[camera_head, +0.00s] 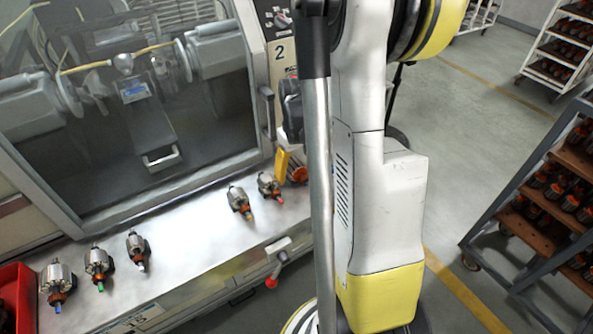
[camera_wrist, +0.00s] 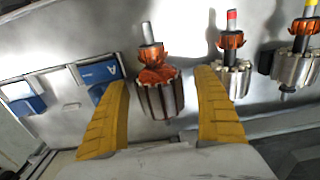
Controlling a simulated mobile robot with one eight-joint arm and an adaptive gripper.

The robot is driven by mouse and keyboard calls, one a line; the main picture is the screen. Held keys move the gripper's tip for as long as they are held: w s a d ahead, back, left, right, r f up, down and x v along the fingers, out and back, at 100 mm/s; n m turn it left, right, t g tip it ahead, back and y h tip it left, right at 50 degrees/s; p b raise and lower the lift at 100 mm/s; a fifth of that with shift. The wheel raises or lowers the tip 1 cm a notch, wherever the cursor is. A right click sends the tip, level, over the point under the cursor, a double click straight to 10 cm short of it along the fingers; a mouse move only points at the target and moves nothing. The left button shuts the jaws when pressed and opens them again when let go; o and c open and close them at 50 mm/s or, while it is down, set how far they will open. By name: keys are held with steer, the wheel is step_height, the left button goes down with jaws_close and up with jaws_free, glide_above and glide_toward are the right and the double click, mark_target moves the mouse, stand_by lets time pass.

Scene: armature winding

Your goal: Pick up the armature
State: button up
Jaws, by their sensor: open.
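My gripper (camera_wrist: 160,80) is open, with one yellow finger on each side of this armature and gaps visible on both sides. In the head view, a yellow finger of my gripper (camera_head: 283,165) shows beside the copper end of an armature (camera_head: 298,174), mostly hidden by my arm. A red-tipped armature (camera_wrist: 234,72) and a yellow-tipped armature (camera_wrist: 298,65) are to the right in the wrist view.
A red bin (camera_head: 15,295) is at the lower left. A lever with a red knob (camera_head: 272,281) juts from the ledge front. Loaded racks (camera_head: 545,190) stand at right.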

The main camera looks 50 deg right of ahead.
mark_target(299, 163)
steer(key=c, duration=1.6)
steer(key=shift+o, duration=0.2)
steer(key=shift+r, duration=0.55)
steer(key=r, duration=0.1)
steer(key=r+p, duration=0.1)
steer(key=r, duration=0.1)
steer(key=shift+s+d+r, duration=0.2)
steer(key=shift+s+r, duration=0.15)
steer(key=s+d+r+p, duration=0.2)
steer(key=s+d+r, duration=0.2)
steer(key=s, duration=0.6)
step_height(299, 163, up, 2)
steer(key=shift+d+r, duration=0.1)
steer(key=shift+d, duration=0.05)
